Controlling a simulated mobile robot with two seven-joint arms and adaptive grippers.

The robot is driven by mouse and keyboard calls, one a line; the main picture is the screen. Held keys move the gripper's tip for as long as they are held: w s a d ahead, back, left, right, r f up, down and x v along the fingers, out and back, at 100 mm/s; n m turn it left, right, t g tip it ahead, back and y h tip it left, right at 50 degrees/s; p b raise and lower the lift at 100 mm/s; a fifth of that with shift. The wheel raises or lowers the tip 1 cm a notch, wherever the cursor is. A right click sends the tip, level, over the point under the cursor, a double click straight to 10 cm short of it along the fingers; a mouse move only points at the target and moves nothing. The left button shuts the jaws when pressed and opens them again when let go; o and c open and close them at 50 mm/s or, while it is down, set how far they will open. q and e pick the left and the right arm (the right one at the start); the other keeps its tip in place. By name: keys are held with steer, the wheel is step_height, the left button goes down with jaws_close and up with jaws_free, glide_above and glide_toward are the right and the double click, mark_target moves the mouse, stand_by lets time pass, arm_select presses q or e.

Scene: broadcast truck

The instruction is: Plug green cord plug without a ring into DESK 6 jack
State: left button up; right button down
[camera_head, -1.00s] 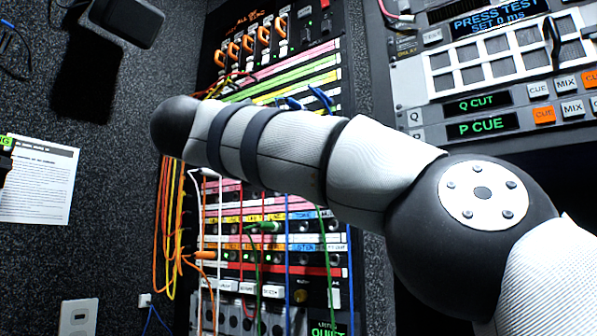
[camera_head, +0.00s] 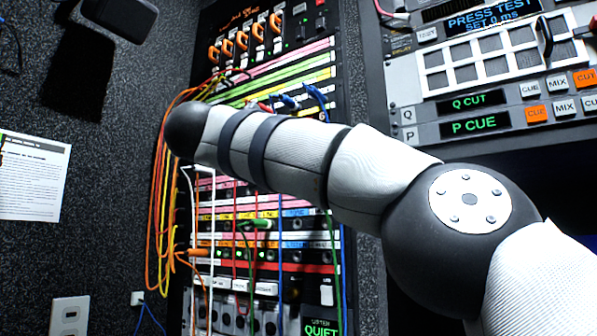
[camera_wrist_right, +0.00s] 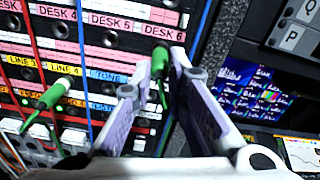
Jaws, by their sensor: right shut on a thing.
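My right gripper (camera_wrist_right: 160,68) is shut on a green plug (camera_wrist_right: 160,63), which stands between its fingertips in the right wrist view. The plug's tip end is just below the DESK 6 label (camera_wrist_right: 160,32) on the pink strip; whether it touches or enters a jack cannot be told. No ring shows on the held plug, but it is small. A second green plug (camera_wrist_right: 46,101) sits in a lower row at left; it also shows in the head view (camera_head: 257,223). In the head view, my right arm hides its own gripper. My left gripper is not in view.
Blue, red and green cords hang across the patch panel (camera_head: 232,262). Orange cords (camera_head: 158,240) hang at its left, and blue plugs (camera_head: 288,101) sit above my arm. A button console (camera_head: 500,80) stands at the right. A wall sheet (camera_head: 32,175) is at left.

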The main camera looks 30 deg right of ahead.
steer(key=shift+w+d, duration=0.3)
steer(key=shift+d, duration=0.25)
steer(key=c, duration=1.5)
jaws_free()
steer(key=v, duration=1.2)
steer(key=shift+d, duration=0.1)
